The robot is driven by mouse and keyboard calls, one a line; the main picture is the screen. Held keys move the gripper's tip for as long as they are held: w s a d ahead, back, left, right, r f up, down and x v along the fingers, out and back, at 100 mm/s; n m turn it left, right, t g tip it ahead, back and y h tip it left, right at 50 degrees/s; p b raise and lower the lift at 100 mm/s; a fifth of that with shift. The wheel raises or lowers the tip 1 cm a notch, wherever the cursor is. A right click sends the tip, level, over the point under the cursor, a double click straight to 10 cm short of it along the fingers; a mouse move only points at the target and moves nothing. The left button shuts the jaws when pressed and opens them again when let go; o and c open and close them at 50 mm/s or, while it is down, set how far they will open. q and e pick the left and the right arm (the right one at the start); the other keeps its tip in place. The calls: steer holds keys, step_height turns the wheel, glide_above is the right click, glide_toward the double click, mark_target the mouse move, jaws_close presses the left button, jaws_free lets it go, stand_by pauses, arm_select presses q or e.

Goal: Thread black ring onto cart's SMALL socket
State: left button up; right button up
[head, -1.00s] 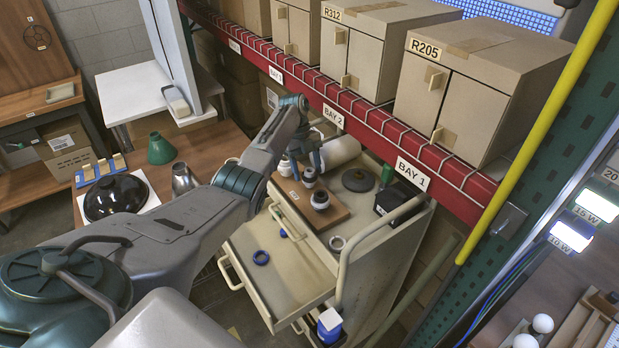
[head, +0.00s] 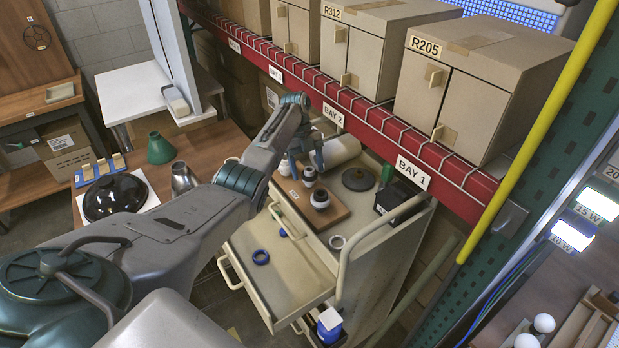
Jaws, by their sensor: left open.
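The beige cart (head: 385,255) stands at centre with its top drawer pulled out. A brown wooden board (head: 334,211) on it carries small white-and-black sockets: the front one (head: 320,199) looks largest, another (head: 309,175) stands behind it, and a smaller one (head: 285,168) is at the back left. Dark bands show on the sockets; I cannot tell whether one is the black ring. My left gripper (head: 304,166) is open, pointing down over the back of the board, close to the smaller sockets. I cannot see anything held in it. My right gripper is out of view.
A blue ring (head: 261,257) lies in the open drawer (head: 290,283). The red shelf beam (head: 375,117) runs behind.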

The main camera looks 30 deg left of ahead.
arm_select(q)
steer(key=shift+w+a+r+b, duration=0.1)
steer(key=shift+a+r+b, duration=0.1)
steer(key=shift+b, duration=0.1)
steer(key=b+v, duration=0.2)
steer(key=v, duration=0.2)
steer(key=shift+w+r+b, duration=0.1)
steer(key=shift+b, duration=0.25)
steer(key=p+v, duration=0.2)
steer(key=v, duration=0.4)
